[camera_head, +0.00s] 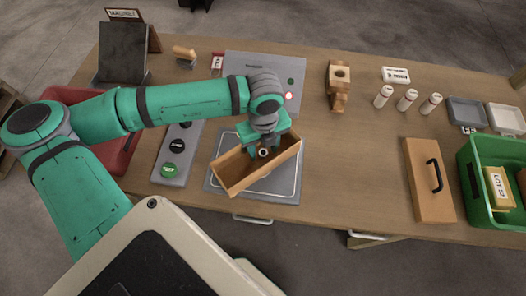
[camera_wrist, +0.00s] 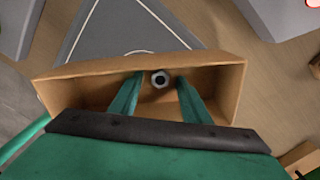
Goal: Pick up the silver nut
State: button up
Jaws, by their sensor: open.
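The silver nut (camera_wrist: 160,79) lies inside an open wooden box (camera_wrist: 70,90), close to the box's far wall in the wrist view. My gripper (camera_wrist: 160,85) is open and reaches down into the box, with one green finger on each side of the nut. I cannot tell from the wrist view whether the fingers touch the nut. In the head view, the wooden box (camera_head: 232,181) stands on a grey pad, and a small ring-like shape, seemingly the nut (camera_head: 264,152), shows beneath my gripper (camera_head: 263,143).
The box rests on a grey square pad (camera_head: 285,188) on the wooden table (camera_head: 350,170). A button strip (camera_head: 176,160) stands to its left, and a grey panel (camera_head: 290,75) behind. A wooden lid (camera_head: 425,190) and a green crate (camera_head: 473,190) are at the right.

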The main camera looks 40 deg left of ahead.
jog(key=shift+c, duration=0.6)
grip_shut()
jog(key=shift+w+r, duration=0.1)
jog(key=shift+w, duration=0.1)
